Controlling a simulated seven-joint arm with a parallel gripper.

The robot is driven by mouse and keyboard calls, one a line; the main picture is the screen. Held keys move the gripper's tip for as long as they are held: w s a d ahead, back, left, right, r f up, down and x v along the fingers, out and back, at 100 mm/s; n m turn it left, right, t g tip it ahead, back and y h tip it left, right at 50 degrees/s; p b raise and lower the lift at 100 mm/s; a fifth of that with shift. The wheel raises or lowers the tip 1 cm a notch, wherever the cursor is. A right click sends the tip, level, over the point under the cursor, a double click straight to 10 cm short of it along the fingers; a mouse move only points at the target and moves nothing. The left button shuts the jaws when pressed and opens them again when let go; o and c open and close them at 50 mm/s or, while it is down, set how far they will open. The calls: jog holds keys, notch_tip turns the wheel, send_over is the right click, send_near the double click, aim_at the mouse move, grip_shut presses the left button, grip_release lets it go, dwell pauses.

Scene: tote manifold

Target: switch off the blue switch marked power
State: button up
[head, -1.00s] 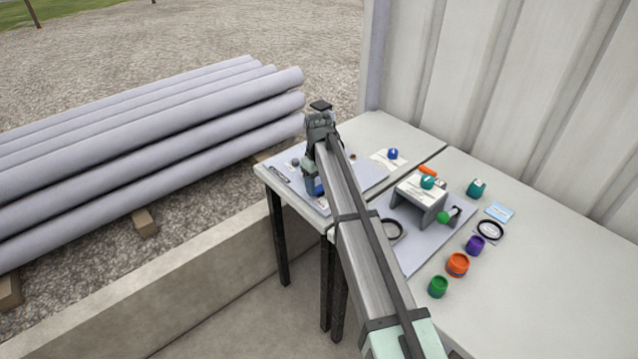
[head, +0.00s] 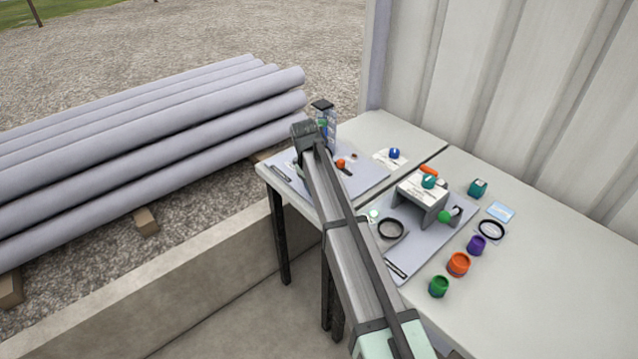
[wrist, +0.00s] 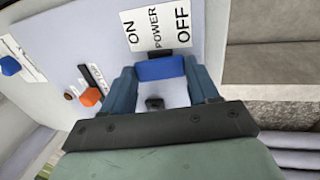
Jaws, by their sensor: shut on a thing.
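The blue switch handle (wrist: 159,69) shows in the wrist view, just below the white label (wrist: 156,28) that reads ON, POWER and OFF. ON is on the left of the label and OFF on the right. My gripper (wrist: 161,76) has one blue finger at each end of the handle and is shut on it. The switch's base and pivot are mostly hidden by the handle and fingers. In the head view my arm covers the switch, at the far left part of the table.
An orange knob (head: 341,163) and a blue knob (head: 393,153) are on the same side of the table. A corrugated wall (head: 500,80) rises behind; pipes (head: 150,150) lie left.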

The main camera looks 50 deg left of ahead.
jog(key=o, duration=1.1)
jog(key=shift+c, duration=0.2)
jog(key=v, duration=1.4)
jog(key=shift+f, duration=0.1)
